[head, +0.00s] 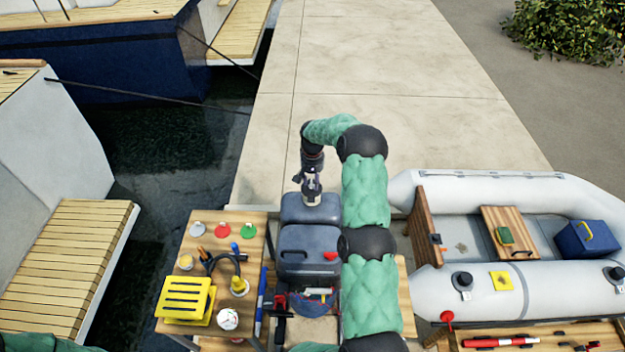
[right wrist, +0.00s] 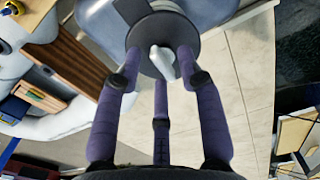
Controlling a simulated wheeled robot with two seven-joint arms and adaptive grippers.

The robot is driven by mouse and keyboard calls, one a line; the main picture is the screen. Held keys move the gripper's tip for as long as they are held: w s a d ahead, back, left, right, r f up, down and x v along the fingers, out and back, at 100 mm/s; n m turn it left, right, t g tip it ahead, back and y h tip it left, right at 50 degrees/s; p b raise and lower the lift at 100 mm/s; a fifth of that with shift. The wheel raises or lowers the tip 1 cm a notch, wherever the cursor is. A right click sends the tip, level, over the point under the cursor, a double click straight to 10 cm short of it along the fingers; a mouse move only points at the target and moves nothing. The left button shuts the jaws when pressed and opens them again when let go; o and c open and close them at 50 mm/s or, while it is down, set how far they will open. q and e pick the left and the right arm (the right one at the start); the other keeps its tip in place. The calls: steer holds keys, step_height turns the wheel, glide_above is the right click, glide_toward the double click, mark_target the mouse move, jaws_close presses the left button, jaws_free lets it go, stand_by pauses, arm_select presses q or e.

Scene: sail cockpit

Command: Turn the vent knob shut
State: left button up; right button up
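The vent knob (right wrist: 163,62) is a small pale grey grip on a round dark disc (right wrist: 150,42) in the right wrist view. The disc sits on a blue-grey moulded body (head: 308,246), seen in the middle of the head view. My right gripper (head: 312,190) hangs above the far end of that body and hides the knob there. In the right wrist view its three purple fingers (right wrist: 159,75) are spread around the knob, with visible gaps between them and the knob. Contact with the disc's rim cannot be told. My left gripper is out of view.
A wooden table (head: 200,262) left of the body holds coloured discs, pens, a yellow slatted block (head: 186,296) and a white ball. A grey inflatable boat (head: 540,277) lies at the right. The pale dock (head: 350,60) beyond is clear; water shows at the left.

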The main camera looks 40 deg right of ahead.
steer(key=shift+f, duration=0.15)
jaws_close()
